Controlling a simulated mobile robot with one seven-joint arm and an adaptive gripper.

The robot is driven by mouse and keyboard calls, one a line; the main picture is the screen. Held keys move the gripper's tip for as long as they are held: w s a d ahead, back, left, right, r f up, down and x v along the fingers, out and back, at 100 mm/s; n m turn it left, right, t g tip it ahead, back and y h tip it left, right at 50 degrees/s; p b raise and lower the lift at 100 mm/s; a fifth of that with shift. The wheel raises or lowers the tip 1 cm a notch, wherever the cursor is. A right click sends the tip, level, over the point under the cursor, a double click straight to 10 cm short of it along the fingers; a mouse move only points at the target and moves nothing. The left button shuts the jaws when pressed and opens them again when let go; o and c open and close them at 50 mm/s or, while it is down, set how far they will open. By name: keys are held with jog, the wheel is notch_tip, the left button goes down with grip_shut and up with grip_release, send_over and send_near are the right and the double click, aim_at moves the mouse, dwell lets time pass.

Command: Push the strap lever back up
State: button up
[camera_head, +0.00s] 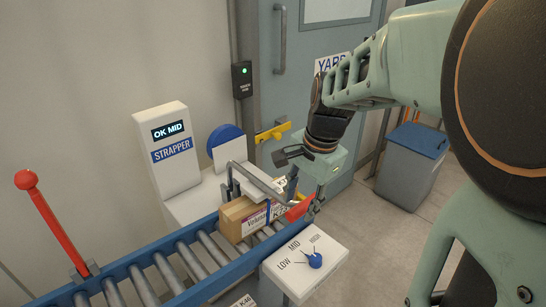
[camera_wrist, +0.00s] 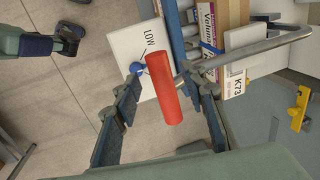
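The strap lever is a grey bent bar (camera_head: 263,191) with a red grip (camera_head: 298,210) at its end. It slopes down from the strapper (camera_head: 168,150) past the near end of a cardboard box (camera_head: 240,218). My gripper (camera_head: 313,203) is at the red grip, reaching down from the right. In the wrist view the red grip (camera_wrist: 163,90) lies between the two spread fingers of my gripper (camera_wrist: 166,82), with gaps on both sides. The bar (camera_wrist: 245,56) runs off to the upper right. The strapper's screen reads "OK MID".
The box sits on a roller conveyor (camera_head: 165,273) with blue rails. A dial panel (camera_head: 300,272) stands in front. A red-knobbed lever (camera_head: 50,222) rises at the left. A yellow handle (camera_head: 272,133) is on the wall side, and a blue-lidded bin (camera_head: 412,165) stands at the right.

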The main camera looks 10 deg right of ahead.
aim_at(298, 209)
jog(key=f+b, duration=0.2)
jog(key=f, duration=0.2)
jog(key=shift+w+a+f+b, duration=0.25)
jog(key=shift+w+b, duration=0.1)
jog(key=shift+b, duration=0.05)
grip_shut()
